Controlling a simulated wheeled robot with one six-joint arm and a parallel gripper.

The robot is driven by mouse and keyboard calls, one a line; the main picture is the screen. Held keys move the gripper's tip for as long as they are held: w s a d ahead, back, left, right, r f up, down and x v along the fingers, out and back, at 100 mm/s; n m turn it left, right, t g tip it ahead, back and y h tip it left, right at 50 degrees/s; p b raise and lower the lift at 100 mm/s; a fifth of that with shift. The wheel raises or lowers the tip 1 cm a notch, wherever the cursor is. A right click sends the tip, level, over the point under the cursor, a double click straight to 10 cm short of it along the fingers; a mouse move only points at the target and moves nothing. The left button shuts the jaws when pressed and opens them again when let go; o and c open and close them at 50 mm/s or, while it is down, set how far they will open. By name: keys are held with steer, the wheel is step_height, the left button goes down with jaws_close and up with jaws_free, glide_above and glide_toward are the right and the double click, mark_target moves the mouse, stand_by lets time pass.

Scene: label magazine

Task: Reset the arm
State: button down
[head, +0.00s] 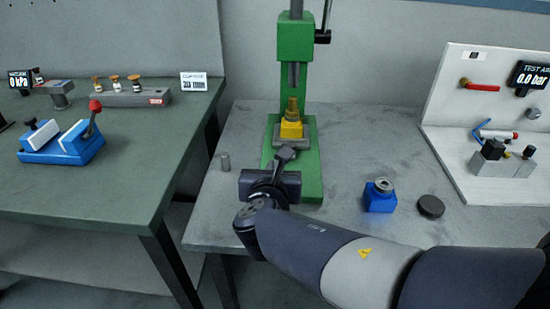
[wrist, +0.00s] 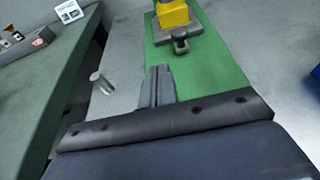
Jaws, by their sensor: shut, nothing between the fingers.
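My arm reaches in from the lower right of the head view. My gripper (head: 284,155) is over the front of the green press (head: 309,185), pointing toward it. In the wrist view my gripper (wrist: 160,70) shows its two fingers together with nothing between them, above the green base plate (wrist: 195,60). A yellow block (head: 291,129) with a brass-coloured part on top sits on a grey holder on the press, beyond my fingertips. The yellow block also shows at the top of the wrist view (wrist: 173,14). My gripper hides part of the press base.
A blue block (head: 380,196) with a metal ring and a black disc (head: 431,206) are to the right. A white test panel (head: 480,120) stands far right. A green bench (head: 150,140) holds a blue vise (head: 62,145).

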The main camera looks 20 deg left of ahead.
steer(key=shift+s, duration=0.3)
